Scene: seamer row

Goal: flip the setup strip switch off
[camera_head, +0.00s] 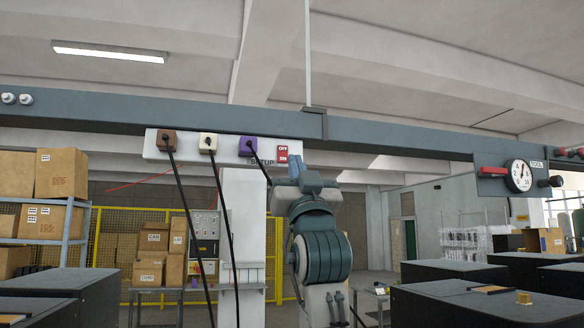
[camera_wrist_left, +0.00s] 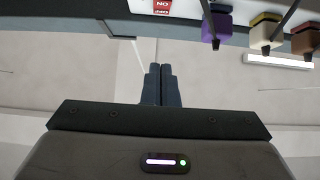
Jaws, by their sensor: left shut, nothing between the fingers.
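The setup strip (camera_head: 222,149) is a white power strip under the grey overhead beam, lettered SETUP. Its red switch (camera_head: 283,155) is at the right end, marked OFF above and ON below. I cannot tell which way it is set. My left gripper (camera_head: 295,162) is shut and empty, its fingertips pointing up just right of and below the switch in the head view. In the left wrist view the switch (camera_wrist_left: 162,6) is upside down at the top edge, partly cut off. The shut fingertips (camera_wrist_left: 160,68) show apart from it there. My right gripper is in neither view.
Brown (camera_head: 168,141), cream (camera_head: 208,143) and purple (camera_head: 248,146) plugs sit in the strip, with black cords hanging. A dial gauge panel (camera_head: 492,181) hangs on the beam at right. Dark cabinets (camera_head: 60,283) stand below on both sides.

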